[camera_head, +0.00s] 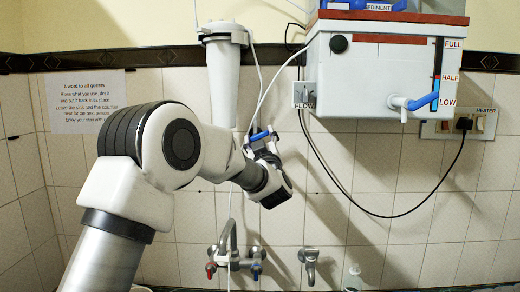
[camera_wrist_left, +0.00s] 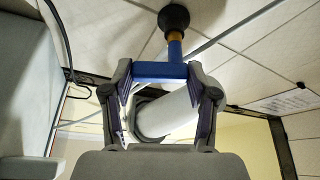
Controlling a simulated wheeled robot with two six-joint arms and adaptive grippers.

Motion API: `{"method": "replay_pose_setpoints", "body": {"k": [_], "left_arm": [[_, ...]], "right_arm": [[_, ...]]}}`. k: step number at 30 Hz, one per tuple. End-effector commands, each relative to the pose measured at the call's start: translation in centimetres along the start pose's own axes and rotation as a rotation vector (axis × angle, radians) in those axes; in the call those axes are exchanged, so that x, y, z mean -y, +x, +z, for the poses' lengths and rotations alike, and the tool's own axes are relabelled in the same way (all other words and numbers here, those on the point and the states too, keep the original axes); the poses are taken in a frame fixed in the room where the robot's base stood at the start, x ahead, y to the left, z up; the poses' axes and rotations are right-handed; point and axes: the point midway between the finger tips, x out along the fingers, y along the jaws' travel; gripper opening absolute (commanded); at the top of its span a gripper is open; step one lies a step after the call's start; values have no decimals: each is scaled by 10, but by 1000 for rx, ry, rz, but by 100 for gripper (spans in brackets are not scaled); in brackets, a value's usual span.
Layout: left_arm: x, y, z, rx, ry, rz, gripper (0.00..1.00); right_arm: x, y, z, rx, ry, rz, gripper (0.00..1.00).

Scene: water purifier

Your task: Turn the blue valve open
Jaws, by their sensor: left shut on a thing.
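The blue valve (camera_head: 260,135) shows in the head view on the wall, below and left of the purifier. In the left wrist view its blue handle (camera_wrist_left: 160,71) lies across between my left gripper's two fingers, with a yellow stem and a dark round base beyond it. My left gripper (camera_head: 266,147) is shut on this handle, one finger at each end; it also shows in the left wrist view (camera_wrist_left: 161,82). In the head view, the wrist partly hides the valve. My right gripper is not in view.
The white purifier tank (camera_head: 372,75) is up at the right, with a blue-levered tap (camera_head: 425,100). A white filter cylinder (camera_head: 224,80) hangs close above my arm. Thin tubes pass near the valve. A mixer tap (camera_head: 232,255) and a single tap (camera_head: 309,262) are below.

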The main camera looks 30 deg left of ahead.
Motion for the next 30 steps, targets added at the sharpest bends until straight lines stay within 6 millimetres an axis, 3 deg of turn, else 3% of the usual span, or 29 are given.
{"method": "replay_pose_setpoints", "body": {"k": [3,12,30], "left_arm": [[0,-1,2,0,-102,-40,23],[-1,2,-4,1,-366,-150,23],[1,6,-15,1,-870,-358,23]], "right_arm": [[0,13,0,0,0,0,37],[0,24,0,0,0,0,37],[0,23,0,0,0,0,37]]}}
